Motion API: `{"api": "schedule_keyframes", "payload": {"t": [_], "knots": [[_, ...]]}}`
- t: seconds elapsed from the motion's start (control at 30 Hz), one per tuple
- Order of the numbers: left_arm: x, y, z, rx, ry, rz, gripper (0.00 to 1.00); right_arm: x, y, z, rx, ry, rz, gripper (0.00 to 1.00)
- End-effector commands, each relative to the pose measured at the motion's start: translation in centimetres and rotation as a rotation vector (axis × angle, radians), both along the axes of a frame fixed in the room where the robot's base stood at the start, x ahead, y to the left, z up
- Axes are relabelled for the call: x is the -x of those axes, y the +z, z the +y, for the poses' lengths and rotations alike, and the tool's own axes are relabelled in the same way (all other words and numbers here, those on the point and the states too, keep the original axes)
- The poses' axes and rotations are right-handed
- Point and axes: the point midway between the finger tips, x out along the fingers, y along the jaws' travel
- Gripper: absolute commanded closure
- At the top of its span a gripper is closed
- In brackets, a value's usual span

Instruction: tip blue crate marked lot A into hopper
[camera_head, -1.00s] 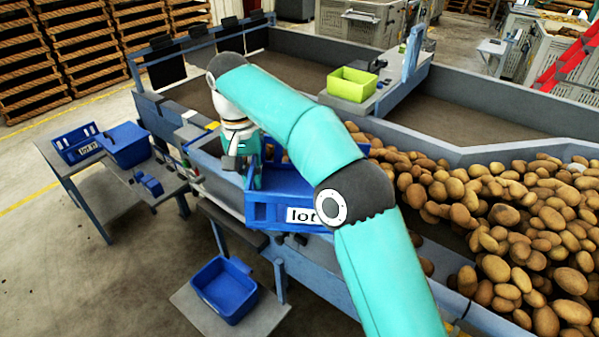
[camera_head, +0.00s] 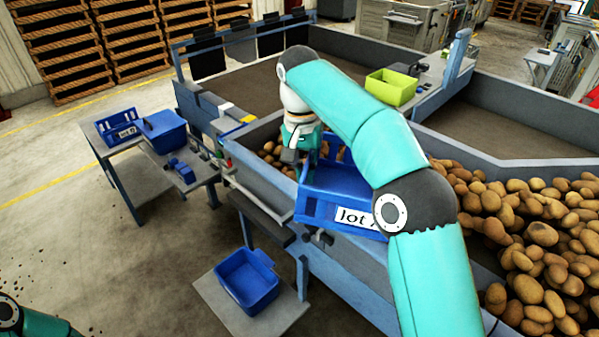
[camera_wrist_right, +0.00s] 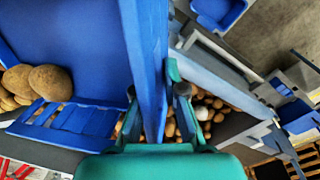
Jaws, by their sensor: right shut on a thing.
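The blue crate with a "lot" label (camera_head: 340,190), its last letter partly covered by my arm, hangs over the near wall of the grader. My right gripper (camera_head: 305,150) is shut on its rim; in the right wrist view the two fingers (camera_wrist_right: 157,100) pinch the blue wall. The wrist view shows a few potatoes (camera_wrist_right: 42,82) by the crate's slotted side. The crate looks tilted, and my arm hides its right part. My left gripper is out of view.
Another blue bin (camera_head: 246,278) sits on a low platform in front. A green box (camera_head: 391,87) stands on the grader. Many potatoes (camera_head: 530,230) fill the right trough.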

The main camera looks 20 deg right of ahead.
Motion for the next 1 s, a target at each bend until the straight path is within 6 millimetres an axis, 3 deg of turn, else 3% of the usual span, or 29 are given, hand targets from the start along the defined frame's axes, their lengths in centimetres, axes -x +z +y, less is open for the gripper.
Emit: {"api": "schedule_keyframes", "payload": {"t": [1.0], "knots": [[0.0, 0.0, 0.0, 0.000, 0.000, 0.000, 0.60, 1.5, 3.3, -2.7, -0.234, -0.001, -0.135, 1.00]]}}
